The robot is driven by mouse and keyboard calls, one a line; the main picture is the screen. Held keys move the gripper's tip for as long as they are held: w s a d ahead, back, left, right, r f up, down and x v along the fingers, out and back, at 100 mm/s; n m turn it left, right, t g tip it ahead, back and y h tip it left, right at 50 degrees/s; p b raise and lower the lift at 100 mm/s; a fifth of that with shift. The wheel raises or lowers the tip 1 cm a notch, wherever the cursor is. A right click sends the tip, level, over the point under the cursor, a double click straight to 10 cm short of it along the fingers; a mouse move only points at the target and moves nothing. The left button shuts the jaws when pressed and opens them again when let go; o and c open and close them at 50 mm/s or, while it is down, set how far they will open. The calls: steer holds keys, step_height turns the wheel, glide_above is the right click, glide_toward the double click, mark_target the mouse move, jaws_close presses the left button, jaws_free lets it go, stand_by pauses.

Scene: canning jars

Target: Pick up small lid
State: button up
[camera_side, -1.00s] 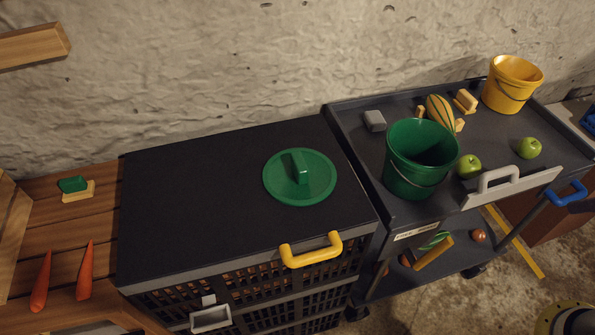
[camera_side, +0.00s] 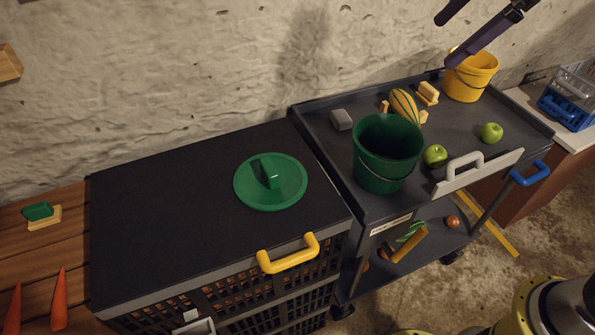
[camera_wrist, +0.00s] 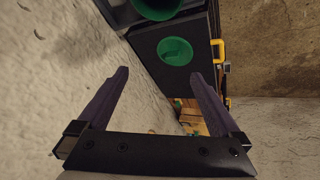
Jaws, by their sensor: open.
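The green round lid (camera_side: 270,183) with a raised block handle lies flat on the black top of a crate stack (camera_side: 150,215). In the wrist view the lid (camera_wrist: 175,51) shows beyond the fingertips, between them in the picture. My gripper (camera_side: 445,42) has dark purple fingers and is at the top right of the side view, above the cart near the yellow bucket, well away from the lid. In the wrist view my gripper (camera_wrist: 159,73) is open with nothing between its fingers.
A green bucket (camera_side: 385,155) stands on the grey cart (camera_side: 325,150), right of the lid. A yellow bucket (camera_side: 470,78), green apples (camera_side: 435,155) and a striped squash (camera_side: 404,105) are also there. A yellow handle (camera_side: 288,254) sticks out from the crate front. The crate top around the lid is clear.

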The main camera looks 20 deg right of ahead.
steer(key=w+a+f+n+g+y, duration=0.1)
steer(key=w+a+f+n+g, duration=0.15)
steer(key=w+a, duration=0.55)
steer(key=n+g, duration=0.3)
glide_above(269, 166)
steer(key=d, duration=0.3)
steer(key=shift+t, duration=0.25)
steer(key=f, duration=2.5)
steer(key=shift+w, duration=0.2)
steer(key=shift+s+a+x, duration=0.1)
steer(key=shift+a+x, duration=0.05)
steer(key=shift+x, duration=1.45)
steer(key=shift+s+a+x, duration=0.1)
steer(key=shift+a+x, duration=0.05)
steer(key=shift+x, duration=1.45)
steer(key=shift+r, duration=0.15)
steer(key=c, duration=1.2)
